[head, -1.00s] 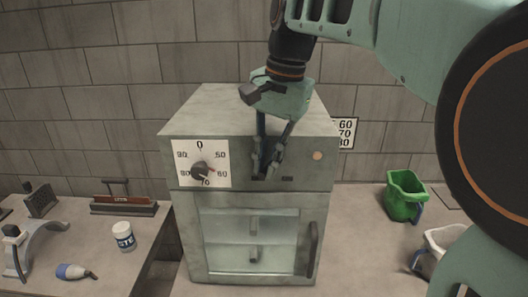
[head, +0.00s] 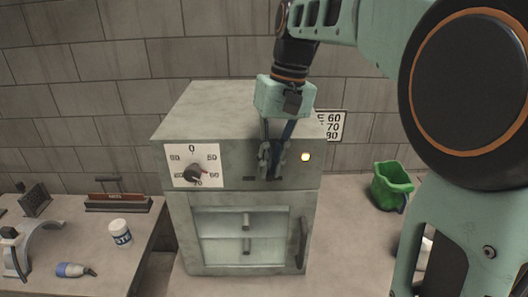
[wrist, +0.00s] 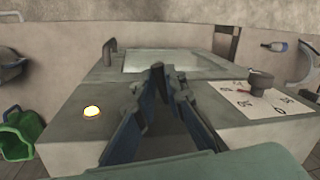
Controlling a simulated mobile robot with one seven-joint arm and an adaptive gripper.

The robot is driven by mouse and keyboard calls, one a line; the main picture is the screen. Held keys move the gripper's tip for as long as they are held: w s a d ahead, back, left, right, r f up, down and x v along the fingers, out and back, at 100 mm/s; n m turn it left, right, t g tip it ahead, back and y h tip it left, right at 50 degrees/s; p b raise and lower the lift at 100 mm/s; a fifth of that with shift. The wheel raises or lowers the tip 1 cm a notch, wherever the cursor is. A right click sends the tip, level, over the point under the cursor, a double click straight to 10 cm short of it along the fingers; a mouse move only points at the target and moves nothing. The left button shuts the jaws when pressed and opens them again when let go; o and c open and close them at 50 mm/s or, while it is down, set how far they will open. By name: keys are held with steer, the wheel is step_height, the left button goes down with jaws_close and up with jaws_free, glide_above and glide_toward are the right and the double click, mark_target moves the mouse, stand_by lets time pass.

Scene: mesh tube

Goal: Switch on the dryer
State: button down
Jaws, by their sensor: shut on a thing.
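The dryer (head: 245,215) is a grey-green metal cabinet with a windowed door below a control panel. A round lamp (head: 305,157) on the panel glows yellow-white; it also glows in the wrist view (wrist: 92,111). My gripper (head: 271,172) points down at the panel, left of the lamp, with its fingertips close together. It is shut on the switch, which the fingers mostly hide. A dark slot (head: 249,178) shows just left of the fingertips. In the wrist view my gripper (wrist: 166,75) reaches over the dryer's panel edge.
A black dial (head: 194,173) on a white numbered plate sits at the panel's left. A green bucket (head: 391,186) stands on the counter at right. The dryer's top is clear.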

steer(key=shift+w+d+n+p, duration=0.1)
steer(key=shift+d+n+p, duration=0.15)
steer(key=shift+n, duration=0.35)
steer(key=c, duration=2)
jaws_free()
steer(key=r, duration=0.4)
steer(key=d+r, duration=0.1)
steer(key=r, duration=0.3)
steer(key=w+r, duration=0.1)
steer(key=r, duration=0.2)
steer(key=shift+d+r, duration=0.4)
steer(key=shift+s, duration=0.1)
